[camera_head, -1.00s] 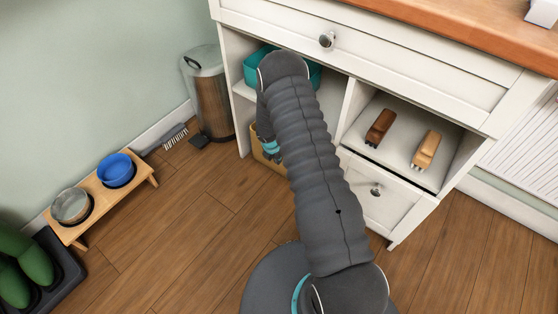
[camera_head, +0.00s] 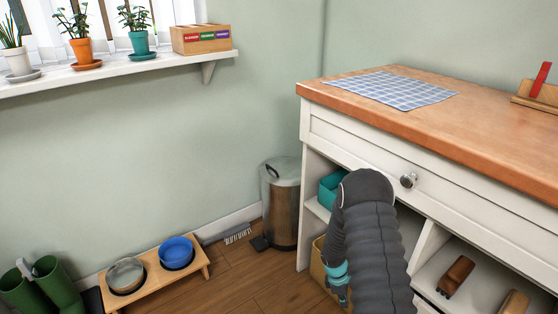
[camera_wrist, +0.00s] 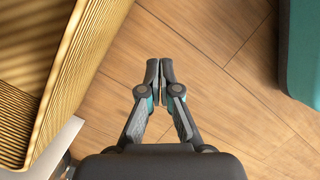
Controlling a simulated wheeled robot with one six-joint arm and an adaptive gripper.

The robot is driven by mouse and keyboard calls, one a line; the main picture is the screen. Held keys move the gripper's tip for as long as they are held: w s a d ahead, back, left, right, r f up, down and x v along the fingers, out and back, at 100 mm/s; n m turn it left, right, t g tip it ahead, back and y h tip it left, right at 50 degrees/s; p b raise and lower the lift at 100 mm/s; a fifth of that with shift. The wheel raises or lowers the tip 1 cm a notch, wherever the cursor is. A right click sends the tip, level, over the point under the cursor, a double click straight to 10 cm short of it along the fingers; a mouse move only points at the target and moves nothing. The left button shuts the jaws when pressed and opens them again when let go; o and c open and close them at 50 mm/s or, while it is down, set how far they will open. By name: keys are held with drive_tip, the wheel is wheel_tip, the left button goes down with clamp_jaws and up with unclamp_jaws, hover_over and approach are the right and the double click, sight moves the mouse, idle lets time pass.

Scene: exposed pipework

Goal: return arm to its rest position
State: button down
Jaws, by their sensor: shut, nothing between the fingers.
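My arm (camera_head: 372,240) reaches up from the bottom of the head view, in front of the white cabinet (camera_head: 318,170), with its wrist bent downward. My gripper (camera_wrist: 160,68) points at the wooden floor in the wrist view, its two fingers together with nothing between them. In the head view the gripper hangs below the arm's bend near the cabinet's open left side, and its fingertips are hard to make out.
A ribbed yellow basket (camera_wrist: 75,65) is close at the gripper's left, and a teal object (camera_wrist: 300,50) is at right. A metal bin (camera_head: 283,215) stands beside the cabinet. A bowl stand (camera_head: 150,285) is on the floor. A plant shelf (camera_head: 120,70) is on the wall.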

drive_tip(key=s+a+r+m+t+y, duration=0.1)
drive_tip(key=s+r+m, duration=0.4)
drive_tip(key=r, duration=1.1)
drive_tip(key=s+a+r+m+t+y, duration=0.1)
drive_tip(key=s+a+r+m+t, duration=0.2)
drive_tip(key=s+r, duration=0.9)
drive_tip(key=s+a+r+m+t+y, duration=0.1)
drive_tip(key=s+r+m, duration=0.5)
drive_tip(key=r, duration=1.5)
drive_tip(key=s+a+t, duration=0.1)
drive_tip(key=s+t, duration=0.1)
drive_tip(key=s, duration=0.1)
drive_tip(key=shift+a+r+m, duration=0.25)
drive_tip(key=shift+a+m, duration=0.15)
drive_tip(key=shift+s, duration=0.1)
